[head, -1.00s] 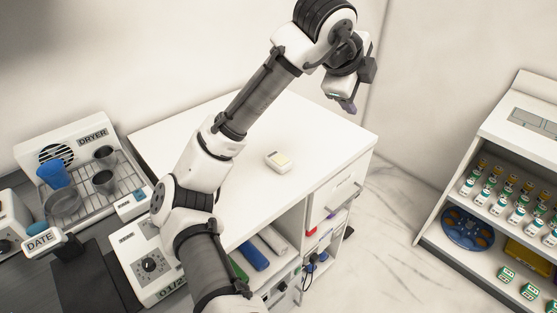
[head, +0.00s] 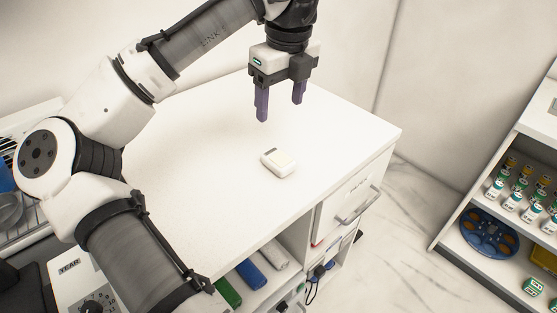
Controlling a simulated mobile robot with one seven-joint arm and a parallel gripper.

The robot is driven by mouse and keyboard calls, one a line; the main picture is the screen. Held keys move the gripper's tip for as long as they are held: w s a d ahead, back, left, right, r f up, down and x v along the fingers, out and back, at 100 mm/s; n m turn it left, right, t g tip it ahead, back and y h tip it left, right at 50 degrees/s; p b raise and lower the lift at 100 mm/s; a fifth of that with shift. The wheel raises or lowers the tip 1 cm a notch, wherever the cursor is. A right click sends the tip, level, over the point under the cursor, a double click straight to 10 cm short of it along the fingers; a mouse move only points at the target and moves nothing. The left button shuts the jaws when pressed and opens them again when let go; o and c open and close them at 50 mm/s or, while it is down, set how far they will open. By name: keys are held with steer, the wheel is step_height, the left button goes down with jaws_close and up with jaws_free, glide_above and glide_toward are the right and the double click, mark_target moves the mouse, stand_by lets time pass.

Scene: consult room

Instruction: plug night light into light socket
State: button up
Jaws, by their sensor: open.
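A small white block (head: 278,162) with a grey patch at one end lies on the white cabinet top; it looks like the night light. My gripper (head: 280,108) points down with its two purple fingers apart and nothing between them. It hangs above the cabinet top, over and slightly behind the small block, not touching it. I cannot make out a light socket for certain in this view.
The white cabinet (head: 190,215) has a drawer with a metal handle (head: 358,206) and open shelves holding rolled items (head: 252,274). A shelf unit (head: 540,150) with small bottles stands at the right. The cabinet top around the block is clear.

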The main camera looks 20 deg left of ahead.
steer(key=shift+s+r, duration=0.1)
glide_above(278, 157)
step_height(278, 157, down, 9)
steer(key=shift+s+r, duration=0.1)
steer(key=shift+r, duration=0.05)
stand_by(0.4)
step_height(278, 157, down, 5)
steer(key=shift+f+p, duration=0.15)
steer(key=shift+p, duration=0.15)
steer(key=c, duration=1.1)
